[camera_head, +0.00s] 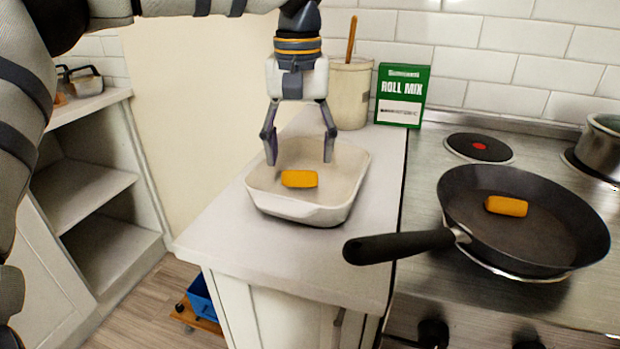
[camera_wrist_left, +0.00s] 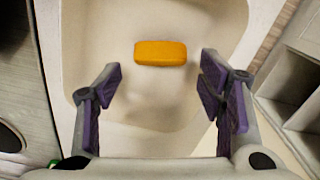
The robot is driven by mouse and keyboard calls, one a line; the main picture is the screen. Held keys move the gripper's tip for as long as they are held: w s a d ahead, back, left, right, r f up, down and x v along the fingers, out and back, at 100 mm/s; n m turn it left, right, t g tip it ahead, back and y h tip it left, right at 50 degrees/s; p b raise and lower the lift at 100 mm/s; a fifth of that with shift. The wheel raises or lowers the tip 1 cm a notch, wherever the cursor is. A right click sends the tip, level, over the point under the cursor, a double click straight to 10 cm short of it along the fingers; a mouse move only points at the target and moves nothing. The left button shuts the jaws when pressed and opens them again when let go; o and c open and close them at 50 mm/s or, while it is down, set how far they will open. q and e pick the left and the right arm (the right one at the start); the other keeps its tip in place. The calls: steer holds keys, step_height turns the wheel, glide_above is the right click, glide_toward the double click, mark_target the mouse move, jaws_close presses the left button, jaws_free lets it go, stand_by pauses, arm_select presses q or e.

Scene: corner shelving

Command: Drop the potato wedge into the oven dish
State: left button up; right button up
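An orange potato wedge (camera_head: 300,178) lies inside the white oven dish (camera_head: 352,176) on the counter, and it also shows in the left wrist view (camera_wrist_left: 161,53). A second orange wedge (camera_head: 506,206) lies in the black frying pan (camera_head: 500,250) on the stove. My left gripper (camera_head: 299,160) is above the dish, pointing down, with its fingers spread wide and nothing between them. In the left wrist view the open fingers (camera_wrist_left: 164,100) are apart from the wedge. My right gripper is not in view.
A green roll mix box (camera_head: 402,95) and a cream crock (camera_head: 350,92) with a wooden handle stand behind the dish. The pan's handle (camera_head: 398,245) reaches over the counter's right edge. A steel pot (camera_head: 600,146) stands on the stove at right. The counter front is clear.

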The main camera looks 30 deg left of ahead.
arm_select(q)
step_height(320, 180, up, 12)
stand_by(0.6)
